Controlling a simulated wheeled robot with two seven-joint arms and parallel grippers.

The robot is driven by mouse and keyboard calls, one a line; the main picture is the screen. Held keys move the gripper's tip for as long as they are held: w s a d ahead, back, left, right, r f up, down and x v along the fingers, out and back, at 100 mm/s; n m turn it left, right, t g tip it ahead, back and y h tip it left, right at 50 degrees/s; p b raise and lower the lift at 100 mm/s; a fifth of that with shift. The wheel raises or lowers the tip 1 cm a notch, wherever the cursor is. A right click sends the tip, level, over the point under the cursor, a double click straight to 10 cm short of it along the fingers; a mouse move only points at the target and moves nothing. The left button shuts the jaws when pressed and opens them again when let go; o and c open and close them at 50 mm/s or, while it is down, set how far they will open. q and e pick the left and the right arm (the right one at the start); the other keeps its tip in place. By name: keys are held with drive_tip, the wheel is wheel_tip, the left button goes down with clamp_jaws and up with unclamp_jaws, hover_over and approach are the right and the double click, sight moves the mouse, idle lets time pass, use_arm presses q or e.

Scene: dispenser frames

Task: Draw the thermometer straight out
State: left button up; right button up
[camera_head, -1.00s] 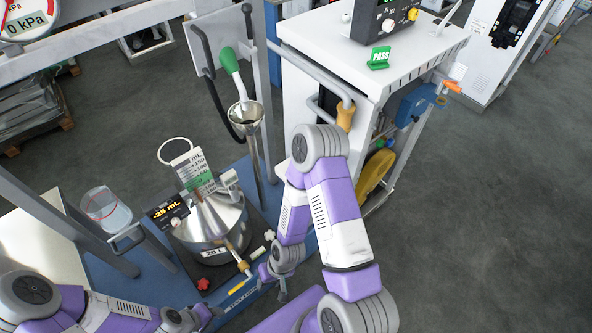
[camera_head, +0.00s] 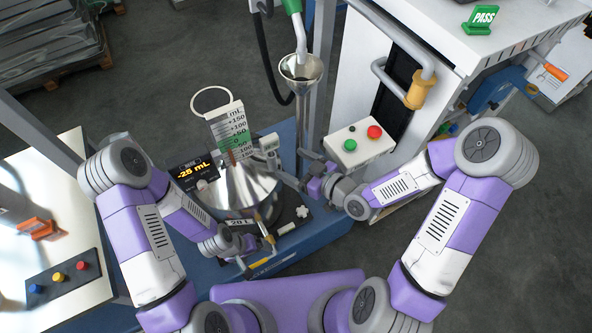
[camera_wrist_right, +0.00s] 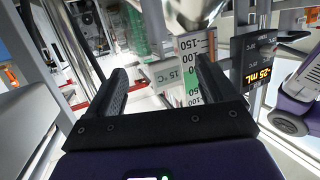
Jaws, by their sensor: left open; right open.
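The thermometer (camera_head: 267,146), a small light grey unit, stands by the neck of the steel measuring can (camera_head: 248,185), right of the scale plate. In the right wrist view its face (camera_wrist_right: 174,77) reads 15 °C; its stem is hidden. My right gripper (camera_head: 299,172) is open and empty, right of the thermometer and apart from it. In the right wrist view, the thermometer face appears between the two fingers of my right gripper (camera_wrist_right: 165,85), beyond them. My left gripper (camera_head: 252,256) is low at the front of the can, near the brass valve; it looks empty.
A white scale plate (camera_head: 232,132) and a -25 mL display (camera_head: 194,172) stand beside the neck. A funnel (camera_head: 301,70) on a pipe rises behind my right gripper. A button box (camera_head: 358,144) is close to the right arm. A bench (camera_head: 60,220) is at left.

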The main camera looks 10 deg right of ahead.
sight(275, 153)
drive_tip(key=x, duration=0.5)
drive_tip(key=r+b+x, duration=0.1)
drive_tip(key=x, duration=0.1)
drive_tip(key=shift+w+a+f, duration=0.1)
drive_tip(key=shift+w+a, duration=0.15)
drive_tip(key=shift+a, duration=0.05)
drive_tip(key=c, duration=1.1)
drive_tip(key=shift+r+p, duration=3.4)
drive_tip(key=shift+r, duration=1.95)
drive_tip(key=shift+c, duration=0.2)
